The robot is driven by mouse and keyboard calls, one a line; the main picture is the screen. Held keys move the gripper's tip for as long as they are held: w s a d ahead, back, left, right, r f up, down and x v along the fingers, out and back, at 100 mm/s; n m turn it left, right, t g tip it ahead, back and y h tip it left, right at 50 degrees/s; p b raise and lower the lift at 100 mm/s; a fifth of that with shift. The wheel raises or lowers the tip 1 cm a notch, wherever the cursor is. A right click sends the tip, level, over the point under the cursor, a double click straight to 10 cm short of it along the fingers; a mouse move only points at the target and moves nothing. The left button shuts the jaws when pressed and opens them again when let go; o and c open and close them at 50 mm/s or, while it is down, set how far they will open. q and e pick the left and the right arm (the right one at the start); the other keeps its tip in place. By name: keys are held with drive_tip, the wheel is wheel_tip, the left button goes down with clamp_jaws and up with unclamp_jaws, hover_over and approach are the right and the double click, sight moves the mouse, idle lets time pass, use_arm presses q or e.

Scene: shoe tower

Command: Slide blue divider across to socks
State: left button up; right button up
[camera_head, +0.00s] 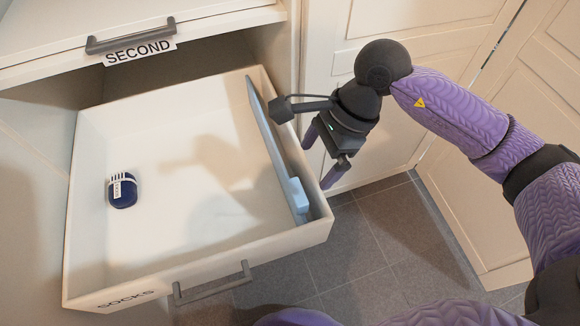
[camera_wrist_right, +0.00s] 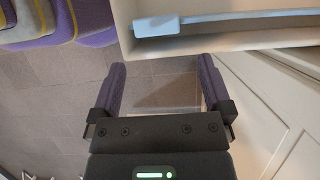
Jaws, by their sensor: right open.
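The light blue divider (camera_head: 270,142) stands lengthwise inside the open drawer near its right wall, with a block-shaped handle (camera_head: 298,195) toward the front end. It also shows at the top of the right wrist view (camera_wrist_right: 220,17). The socks (camera_head: 122,190), a dark blue rolled bundle with a white label, lie at the left side of the drawer. My right gripper (camera_head: 319,161) is open and empty, just outside the drawer's right wall, apart from the divider. In the right wrist view its two purple fingers (camera_wrist_right: 160,92) are spread below the drawer wall. My left gripper is not in view.
The white drawer (camera_head: 200,262) has a grey handle (camera_head: 212,283) and a SOCKS label on its front. Its floor between socks and divider is clear. A drawer labelled SECOND (camera_head: 140,52) is above. Cream panelled doors (camera_head: 345,45) stand close on the right, over grey floor tiles.

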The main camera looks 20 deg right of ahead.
sight(298, 191)
drive_tip(key=b+x, duration=0.2)
drive_tip(key=x, duration=0.2)
drive_tip(key=b+x, duration=0.2)
drive_tip(key=x, duration=0.3)
drive_tip(key=shift+s+a+f, duration=0.1)
drive_tip(key=shift+s+f, duration=0.1)
drive_tip(key=shift+f, duration=0.05)
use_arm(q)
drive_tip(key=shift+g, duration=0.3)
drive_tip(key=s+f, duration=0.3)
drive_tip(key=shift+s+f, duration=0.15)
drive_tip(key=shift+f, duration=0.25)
use_arm(e)
drive_tip(key=shift+r, duration=0.1)
drive_tip(key=shift+c, duration=0.3)
drive_tip(key=c, duration=0.7)
clamp_jaws()
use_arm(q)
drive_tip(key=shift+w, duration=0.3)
